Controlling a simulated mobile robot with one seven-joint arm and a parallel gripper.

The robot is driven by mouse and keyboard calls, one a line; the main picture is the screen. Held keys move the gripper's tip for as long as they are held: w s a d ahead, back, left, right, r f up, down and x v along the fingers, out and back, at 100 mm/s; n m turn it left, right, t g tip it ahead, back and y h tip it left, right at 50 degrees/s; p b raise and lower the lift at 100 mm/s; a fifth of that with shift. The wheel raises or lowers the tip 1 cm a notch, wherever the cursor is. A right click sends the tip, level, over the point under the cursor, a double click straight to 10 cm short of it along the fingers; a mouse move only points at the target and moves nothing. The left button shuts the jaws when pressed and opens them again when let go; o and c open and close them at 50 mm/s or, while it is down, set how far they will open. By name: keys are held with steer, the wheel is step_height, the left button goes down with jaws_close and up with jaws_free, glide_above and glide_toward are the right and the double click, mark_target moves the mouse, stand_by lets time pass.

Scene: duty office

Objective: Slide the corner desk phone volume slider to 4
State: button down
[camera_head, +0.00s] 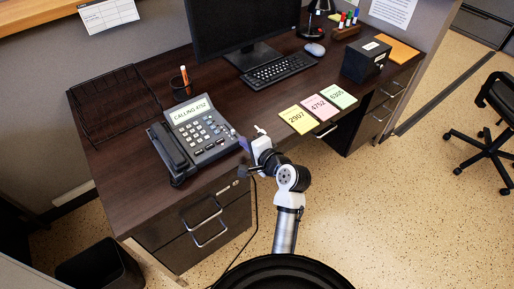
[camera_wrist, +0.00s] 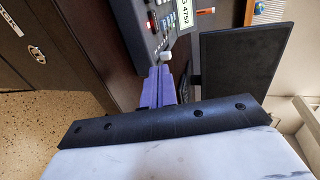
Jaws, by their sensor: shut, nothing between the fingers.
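The desk phone (camera_head: 200,128) stands on the dark desk's front left, its handset (camera_head: 171,152) on the left side and its screen reading "CALLING 4752". The phone also shows at the top of the wrist view (camera_wrist: 158,22), with a red light or button on its near part. My gripper (camera_head: 241,142) is at the phone's right front edge, shut with nothing between the fingers. In the wrist view its purple fingers (camera_wrist: 158,84) point at the phone's edge. I cannot tell whether the fingertips touch the phone.
Yellow (camera_head: 298,119), pink (camera_head: 319,107) and green (camera_head: 339,95) notes lie right of my gripper. A keyboard (camera_head: 279,71) and monitor (camera_head: 240,25) are behind. Drawer handles (camera_head: 202,214) jut out below.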

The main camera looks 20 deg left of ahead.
mark_target(234, 132)
steer(key=shift+w+a+r+p, duration=0.1)
steer(key=shift+w+a+p, duration=0.2)
steer(key=shift+w+a, duration=0.85)
steer(key=shift+s+a, duration=0.1)
